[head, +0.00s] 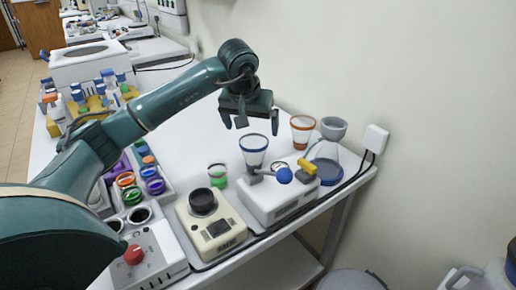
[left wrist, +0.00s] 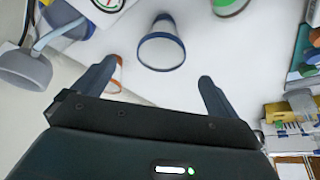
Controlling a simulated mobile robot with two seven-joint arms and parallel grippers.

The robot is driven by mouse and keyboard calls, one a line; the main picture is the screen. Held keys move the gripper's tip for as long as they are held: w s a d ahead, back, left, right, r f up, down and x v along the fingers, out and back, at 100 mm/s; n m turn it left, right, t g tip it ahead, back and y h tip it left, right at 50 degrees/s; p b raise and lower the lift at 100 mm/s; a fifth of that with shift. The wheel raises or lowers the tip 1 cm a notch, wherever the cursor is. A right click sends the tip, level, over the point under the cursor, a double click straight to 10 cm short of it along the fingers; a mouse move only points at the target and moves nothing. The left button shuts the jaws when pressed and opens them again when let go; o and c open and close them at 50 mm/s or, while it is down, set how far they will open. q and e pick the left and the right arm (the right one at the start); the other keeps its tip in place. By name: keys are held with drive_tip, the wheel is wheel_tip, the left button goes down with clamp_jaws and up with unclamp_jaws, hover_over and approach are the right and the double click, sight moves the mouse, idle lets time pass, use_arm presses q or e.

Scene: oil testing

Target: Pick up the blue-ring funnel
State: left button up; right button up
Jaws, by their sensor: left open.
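The blue-ring funnel (head: 254,148) is a clear cone with a blue rim, standing on the white bench behind the white device. In the left wrist view the same funnel (left wrist: 162,46) sits ahead of the fingertips, about midway between them. My left gripper (head: 249,120) is open and empty, with its fingers pointing down above and behind the funnel, apart from it. Its two fingers also show in the left wrist view (left wrist: 152,78). An orange-rimmed funnel (head: 302,130) stands to the right of the blue one. My right gripper is not in view.
A white device (head: 285,207) with a blue knob and a yellow part stands in front of the funnel. A grey-topped flask (head: 331,140) stands at right, a green-banded cup (head: 217,175) at left. A beige device (head: 211,229) is nearer. The wall runs close behind.

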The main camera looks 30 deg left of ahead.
sight(254, 141)
use_arm(q)
drive_tip(key=x, duration=0.4)
drive_tip(key=shift+f, duration=0.2)
drive_tip(key=shift+a+p+x, duration=0.1)
drive_tip(key=shift+p+x, duration=0.15)
drive_tip(key=shift+x, duration=1.25)
drive_tip(key=shift+a+p+x, duration=0.15)
drive_tip(key=shift+p+x, duration=0.05)
drive_tip(key=shift+x, duration=1.25)
drive_tip(key=shift+w+r, duration=0.15)
drive_tip(key=shift+c, duration=0.4)
drive_tip(key=c, duration=1)
